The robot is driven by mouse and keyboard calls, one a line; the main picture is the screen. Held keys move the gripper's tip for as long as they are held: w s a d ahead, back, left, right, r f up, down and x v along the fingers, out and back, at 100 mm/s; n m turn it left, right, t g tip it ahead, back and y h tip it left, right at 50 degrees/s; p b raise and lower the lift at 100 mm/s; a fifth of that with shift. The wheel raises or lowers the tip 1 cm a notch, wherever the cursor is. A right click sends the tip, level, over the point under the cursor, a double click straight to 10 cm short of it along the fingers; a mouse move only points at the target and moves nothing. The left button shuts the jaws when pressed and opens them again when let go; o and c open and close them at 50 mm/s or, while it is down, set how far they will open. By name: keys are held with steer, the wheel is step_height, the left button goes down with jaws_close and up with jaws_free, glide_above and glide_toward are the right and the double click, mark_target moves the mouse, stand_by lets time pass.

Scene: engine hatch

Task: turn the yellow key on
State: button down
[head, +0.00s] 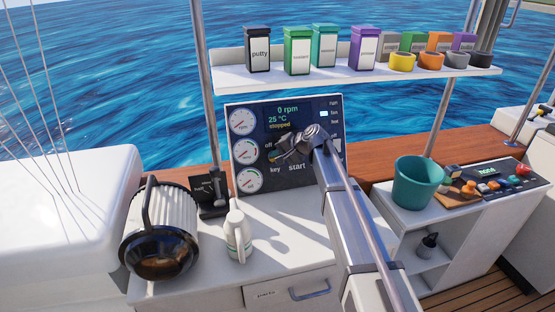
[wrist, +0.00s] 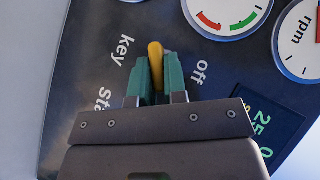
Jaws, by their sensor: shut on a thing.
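The yellow key (wrist: 155,52) sits on the dark engine panel, between the words "off" and "key" in the wrist view. My gripper (wrist: 158,70) is shut on it, with one green finger on each side and the key's rounded end showing past the fingertips. In the head view my gripper (head: 276,153) is against the engine panel (head: 292,114), and the arm hides the key there. The panel display (head: 290,117) reads "0 rpm", "25 °C" and "stopped". The word "start" shows below my gripper in the head view.
Round gauges (head: 243,121) line the panel's left side. A white jug (head: 238,233), a black lever unit (head: 209,191) and a large ribbed cylinder (head: 160,230) stand to the left. A teal bucket (head: 414,184) stands to the right. A shelf (head: 350,77) with tins hangs above.

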steer(key=shift+s, duration=0.1)
stand_by(0.5)
steer(key=c, duration=1.2)
jaws_free()
steer(key=shift+o, duration=0.2)
steer(key=p+v, duration=0.6)
steer(key=v, duration=0.5)
steer(key=shift+f, duration=0.2)
